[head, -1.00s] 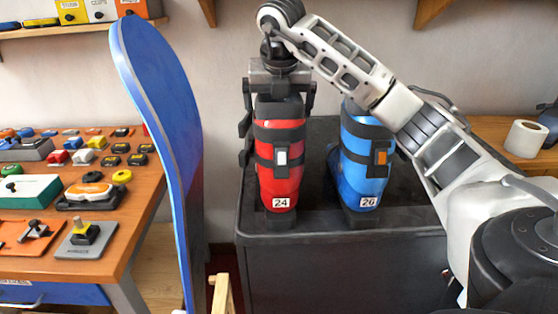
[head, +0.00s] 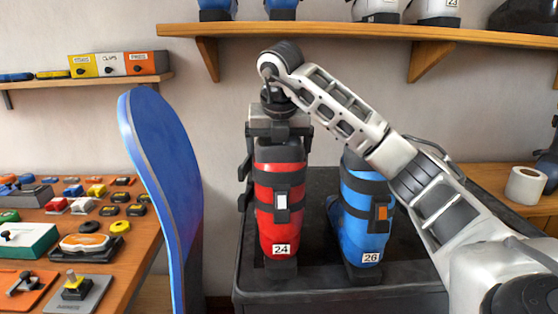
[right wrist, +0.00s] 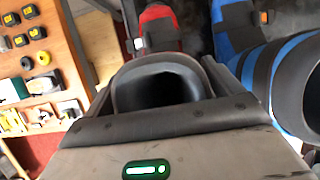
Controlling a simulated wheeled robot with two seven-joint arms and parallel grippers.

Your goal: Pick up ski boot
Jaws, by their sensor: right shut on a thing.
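The red ski boot (head: 279,190) with black straps and a tag "24" is upright over the front of the dark cabinet (head: 340,300). My right gripper (head: 280,140) is above it, shut on its upper cuff. The boot's dark opening (right wrist: 165,82) shows between the fingers in the right wrist view. The boot seems slightly raised; its contact with the cabinet top is unclear. A blue ski boot (head: 362,215) tagged "26" stands just right of it, partly behind my right arm. My left gripper is out of view.
A blue board (head: 160,180) stands close on the left. Beyond it is a wooden bench (head: 125,275) with many small parts. A wall shelf (head: 330,31) with more boots hangs above. A white roll (head: 525,186) sits on the right counter.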

